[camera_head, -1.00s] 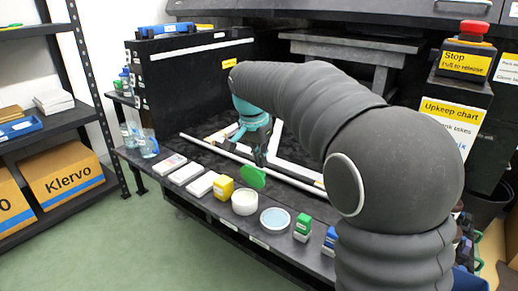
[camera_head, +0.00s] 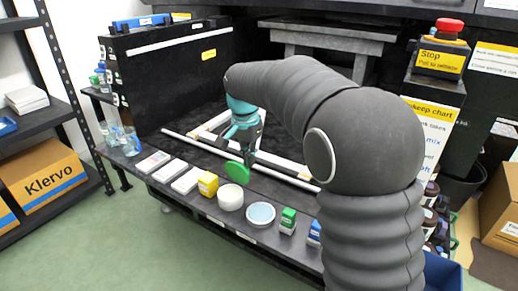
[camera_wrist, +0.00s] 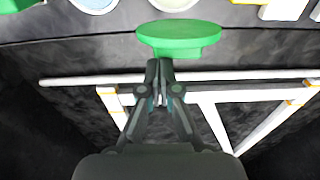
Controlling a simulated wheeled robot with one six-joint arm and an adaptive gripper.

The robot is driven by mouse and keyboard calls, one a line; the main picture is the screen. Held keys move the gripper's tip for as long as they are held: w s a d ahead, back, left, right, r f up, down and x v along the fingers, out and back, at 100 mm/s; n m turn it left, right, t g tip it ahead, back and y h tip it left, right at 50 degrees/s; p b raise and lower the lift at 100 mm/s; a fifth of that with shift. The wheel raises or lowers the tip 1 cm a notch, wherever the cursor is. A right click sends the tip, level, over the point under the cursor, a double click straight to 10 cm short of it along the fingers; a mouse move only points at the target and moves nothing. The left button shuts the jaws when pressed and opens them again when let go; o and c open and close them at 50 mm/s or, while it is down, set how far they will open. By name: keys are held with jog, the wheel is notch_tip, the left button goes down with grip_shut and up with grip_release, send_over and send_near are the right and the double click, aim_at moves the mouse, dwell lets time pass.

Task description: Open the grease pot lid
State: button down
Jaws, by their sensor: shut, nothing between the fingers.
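The grease pot appears to be the round white pot (camera_head: 231,198) in the row along the bench's front edge. Its green disc lid (camera_head: 237,173) stands tilted up at the pot's rear edge, so the pot's mouth is uncovered. In the wrist view the green lid (camera_wrist: 178,35) shows at the top centre, with part of the white pot (camera_wrist: 172,4) beyond it. My gripper (camera_head: 247,164) is shut and empty, pointing down just behind the lid. In the wrist view its fingertips (camera_wrist: 158,68) are together close to the lid; I cannot tell whether they touch it.
A yellow block (camera_head: 208,184) stands left of the pot, and a pale blue round dish (camera_head: 261,214) right of it. Green (camera_head: 288,220) and blue (camera_head: 315,232) small blocks stand further right. A white frame (camera_wrist: 205,97) lies on the bench under my gripper.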

jog(key=shift+w+f, duration=0.2)
jog(key=shift+w, duration=0.05)
jog(key=shift+s, duration=0.1)
dwell(0.3)
